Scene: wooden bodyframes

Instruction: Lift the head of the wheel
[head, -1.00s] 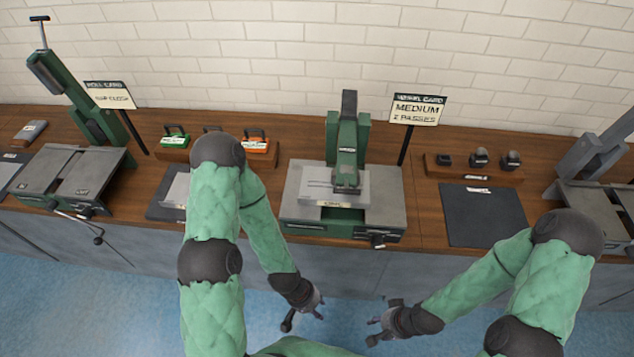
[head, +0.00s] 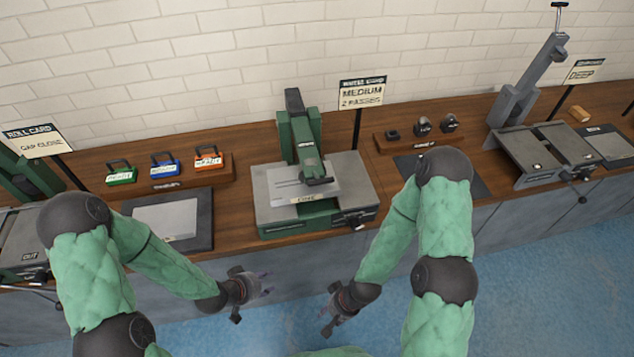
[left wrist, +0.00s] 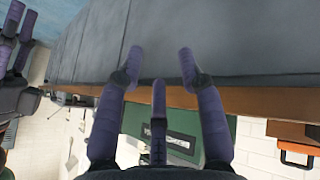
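The middle machine has a green upright column and a green head (head: 309,161) with a dark block at its lower end. The head sits low over a pale plate on the grey bed (head: 355,185). A label and a small dark handle are on the bed's front. My left gripper (head: 258,287) is open and empty, in front of the bench and below its top, left of the machine. Its spread purple fingers (left wrist: 160,68) show in the left wrist view. My right gripper (head: 331,310) is also in front of the bench, apart from everything, with its fingers spread.
A sign (head: 362,92) reads "MEDIUM 2 PASSES". Green, blue and orange handled blocks (head: 165,165) stand on a wooden rack at left, behind a dark mat (head: 199,206). Small dark knobs stand on another rack (head: 419,142). A grey machine (head: 548,150) stands at right.

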